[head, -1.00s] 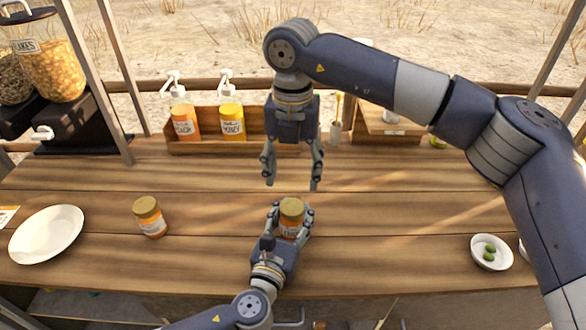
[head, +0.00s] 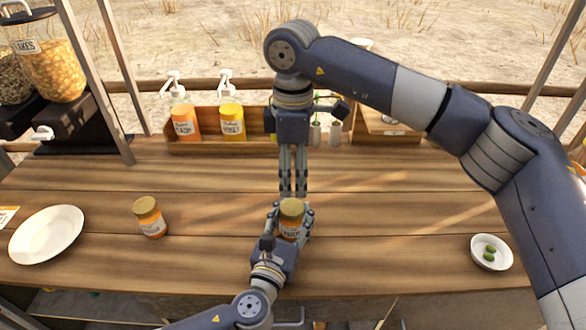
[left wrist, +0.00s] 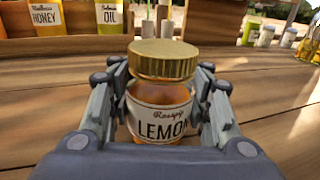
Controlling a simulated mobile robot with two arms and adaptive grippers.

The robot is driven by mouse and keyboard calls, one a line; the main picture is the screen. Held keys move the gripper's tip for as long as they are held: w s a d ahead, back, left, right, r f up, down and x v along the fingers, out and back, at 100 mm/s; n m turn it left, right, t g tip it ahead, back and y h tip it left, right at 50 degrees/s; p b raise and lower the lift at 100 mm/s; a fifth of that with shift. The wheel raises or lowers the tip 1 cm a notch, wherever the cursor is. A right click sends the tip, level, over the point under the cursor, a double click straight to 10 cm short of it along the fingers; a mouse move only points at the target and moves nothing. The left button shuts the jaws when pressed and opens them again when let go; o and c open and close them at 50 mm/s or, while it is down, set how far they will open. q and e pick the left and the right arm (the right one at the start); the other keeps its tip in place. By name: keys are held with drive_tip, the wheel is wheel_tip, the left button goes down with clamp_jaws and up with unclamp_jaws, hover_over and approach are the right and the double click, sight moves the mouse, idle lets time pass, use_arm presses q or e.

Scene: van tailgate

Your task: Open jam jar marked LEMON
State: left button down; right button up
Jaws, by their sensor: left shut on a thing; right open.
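The LEMON jam jar (head: 290,227) has a gold lid and stands upright on the wooden counter. In the left wrist view the jar (left wrist: 160,100) shows its LEMON label, and its lid (left wrist: 163,58) is on. My left gripper (head: 290,222) is shut around the jar's body from the near side, below the lid. My right gripper (head: 293,192) points down just above and behind the lid, seemingly apart from it. It is open and empty, with its fingers seen nearly edge-on.
A second gold-lidded jar (head: 151,218) stands to the left, near a white plate (head: 46,236). A small bowl (head: 491,262) with green fruit sits at the right. Pump bottles and a wooden rack (head: 261,122) line the back. The counter between is clear.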

sight(293, 204)
drive_tip(key=shift+f, duration=3.95)
